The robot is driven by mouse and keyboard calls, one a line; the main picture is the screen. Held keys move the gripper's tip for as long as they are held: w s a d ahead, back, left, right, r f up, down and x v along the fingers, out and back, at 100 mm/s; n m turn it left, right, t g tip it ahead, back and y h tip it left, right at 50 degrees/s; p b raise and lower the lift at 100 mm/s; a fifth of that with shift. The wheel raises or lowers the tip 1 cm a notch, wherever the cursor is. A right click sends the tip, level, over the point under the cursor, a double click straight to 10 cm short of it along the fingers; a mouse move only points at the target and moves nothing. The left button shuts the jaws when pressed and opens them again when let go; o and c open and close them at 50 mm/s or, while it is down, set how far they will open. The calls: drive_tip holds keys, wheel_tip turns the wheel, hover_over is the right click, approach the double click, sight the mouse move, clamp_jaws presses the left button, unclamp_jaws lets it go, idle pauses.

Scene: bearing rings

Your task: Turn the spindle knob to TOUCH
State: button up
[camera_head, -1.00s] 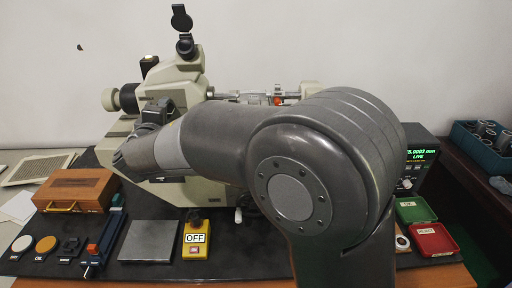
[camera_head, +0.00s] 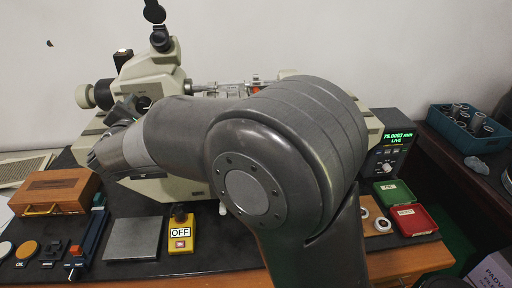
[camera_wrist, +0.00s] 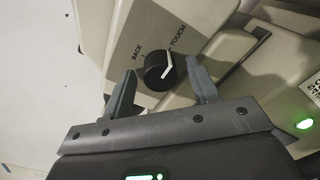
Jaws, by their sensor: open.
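The spindle knob (camera_wrist: 157,72) is black and round with a white pointer line, on the cream face of the measuring machine (camera_wrist: 205,25). In the wrist view the labels BACK and TOUCH are printed above it. The pointer slants up and right, roughly towards TOUCH. My gripper (camera_wrist: 160,78) is open. One finger is to the left of the knob and the other to the right, with visible gaps on both sides. In the head view my arm covers much of the machine, and my gripper is small and dark at its far end.
A wooden box (camera_head: 53,190), a grey plate (camera_head: 132,239) and a yellow switch box (camera_head: 181,234) reading OFF stand on the black mat in front. The display (camera_head: 393,143) reads about 75.000 mm LIVE. Red (camera_head: 411,218) and green trays lie at right. A blue crate (camera_head: 466,128) is far right.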

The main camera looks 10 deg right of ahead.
drive_tip(key=n, duration=0.6)
drive_tip(key=shift+s+n, duration=0.2)
drive_tip(key=shift+n, duration=0.1)
drive_tip(key=s, duration=1)
drive_tip(key=s+d+f+m+g+h, duration=0.1)
drive_tip(key=d+m+g+h, duration=0.1)
drive_tip(key=d+m, duration=0.3)
drive_tip(key=s+d+f+m+g+h, duration=0.1)
drive_tip(key=d+m, duration=0.4)
drive_tip(key=d, duration=0.8)
drive_tip(key=s+d+f+m+g+h, duration=0.2)
drive_tip(key=d+m+g, duration=0.3)
drive_tip(key=d, duration=0.5)
drive_tip(key=shift+s+h, duration=0.2)
drive_tip(key=shift+h, duration=0.4)
